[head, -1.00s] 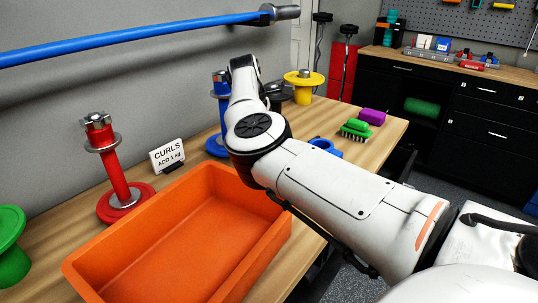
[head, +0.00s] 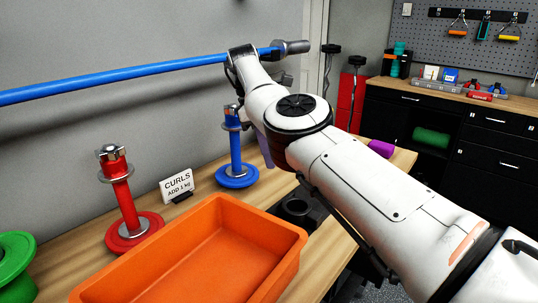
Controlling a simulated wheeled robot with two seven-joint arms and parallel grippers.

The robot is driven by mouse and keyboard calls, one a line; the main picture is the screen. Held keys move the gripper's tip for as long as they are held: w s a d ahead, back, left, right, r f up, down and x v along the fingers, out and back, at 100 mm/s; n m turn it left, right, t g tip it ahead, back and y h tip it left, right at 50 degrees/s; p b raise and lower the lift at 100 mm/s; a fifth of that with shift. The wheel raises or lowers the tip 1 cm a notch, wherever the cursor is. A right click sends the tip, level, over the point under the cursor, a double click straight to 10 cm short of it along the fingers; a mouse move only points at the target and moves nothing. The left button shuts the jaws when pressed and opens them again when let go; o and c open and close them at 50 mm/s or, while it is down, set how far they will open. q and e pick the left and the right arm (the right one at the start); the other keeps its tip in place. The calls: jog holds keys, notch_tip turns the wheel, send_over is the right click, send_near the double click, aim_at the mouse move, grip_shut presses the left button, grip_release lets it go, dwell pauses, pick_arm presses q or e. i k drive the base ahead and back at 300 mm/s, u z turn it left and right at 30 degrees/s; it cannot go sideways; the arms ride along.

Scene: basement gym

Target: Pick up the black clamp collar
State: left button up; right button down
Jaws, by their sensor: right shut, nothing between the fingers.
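The black clamp collar (head: 297,208) appears to lie on the table to the right of the orange bin, near the front edge. It is a dark ring shape, with its upper side partly covered by my right arm. My right arm comes in from the right and bends above the table. Its hand is mostly hidden behind my own arm links, so I cannot make out the fingertips. Nothing shows held. The collar lies apart from the visible arm links. My left gripper is outside the view.
The orange bin (head: 190,255) takes up the front of the wooden table. A red spindle (head: 125,195), a blue spindle (head: 236,155) and a sign (head: 177,186) stand behind it. A blue bar (head: 120,80) runs along the wall. A purple block (head: 381,148) lies right of my arm.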

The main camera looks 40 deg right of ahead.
aim_at(308, 217)
jog(key=k, duration=1)
